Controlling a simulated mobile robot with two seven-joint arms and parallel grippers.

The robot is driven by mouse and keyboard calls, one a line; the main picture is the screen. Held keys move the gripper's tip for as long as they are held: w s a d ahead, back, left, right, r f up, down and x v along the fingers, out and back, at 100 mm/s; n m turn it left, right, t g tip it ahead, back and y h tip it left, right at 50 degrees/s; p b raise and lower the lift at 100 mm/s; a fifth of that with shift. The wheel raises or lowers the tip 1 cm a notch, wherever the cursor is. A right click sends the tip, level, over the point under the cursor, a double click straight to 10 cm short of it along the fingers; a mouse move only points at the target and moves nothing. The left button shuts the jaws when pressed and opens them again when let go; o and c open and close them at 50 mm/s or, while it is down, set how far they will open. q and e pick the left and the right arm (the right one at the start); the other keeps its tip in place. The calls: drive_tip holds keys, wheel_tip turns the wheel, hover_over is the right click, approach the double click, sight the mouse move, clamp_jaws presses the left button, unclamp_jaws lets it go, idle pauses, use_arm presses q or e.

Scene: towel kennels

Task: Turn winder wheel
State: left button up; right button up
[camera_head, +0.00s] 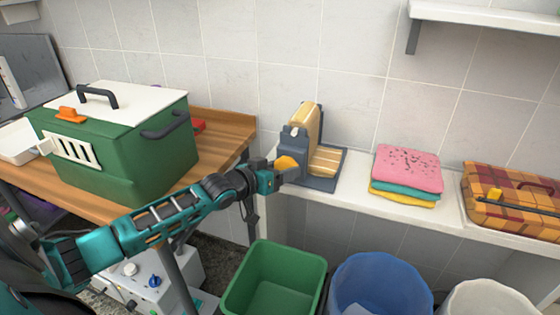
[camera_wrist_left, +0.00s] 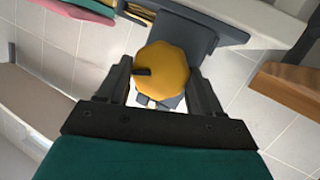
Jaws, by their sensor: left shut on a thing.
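The winder (camera_head: 321,182) is a blue-grey device on the white ledge, with a tan striped roll or band on it. Its yellow-orange wheel (camera_head: 287,163) faces my left arm. In the left wrist view the wheel (camera_wrist_left: 165,70) is a scalloped yellow knob with a dark peg on its face. It sits between the two fingers of my left gripper (camera_wrist_left: 160,88), which is shut on it. In the head view my left gripper (camera_head: 272,176) reaches the wheel from the left. My right gripper is not in view.
A green carrier box (camera_head: 150,155) stands on the wooden table at left. Folded pink, teal and yellow towels (camera_head: 407,170) and a plaid basket (camera_head: 510,190) sit right of the winder. Green (camera_head: 235,290), blue (camera_head: 378,265) and white bins stand below the ledge.

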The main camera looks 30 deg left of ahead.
use_arm(q)
drive_tip(key=shift+f, duration=0.1)
idle(0.3)
drive_tip(key=o, duration=1.1)
drive_tip(key=shift+c, duration=0.2)
drive_tip(key=p+v, duration=0.1)
drive_tip(key=v, duration=1.2)
drive_tip(key=shift+r, duration=0.2)
drive_tip(key=shift+w+d, duration=0.1)
drive_tip(key=s+d+f+m+g, duration=0.1)
drive_tip(key=s+d+f+g, duration=0.1)
drive_tip(key=s+d+f, duration=0.4)
drive_tip(key=s+d+f+m+g, duration=0.2)
drive_tip(key=s+d+f, duration=0.4)
drive_tip(key=d+f, duration=0.6)
drive_tip(key=shift+s+d, duration=0.25)
drive_tip(key=shift+d, duration=0.65)
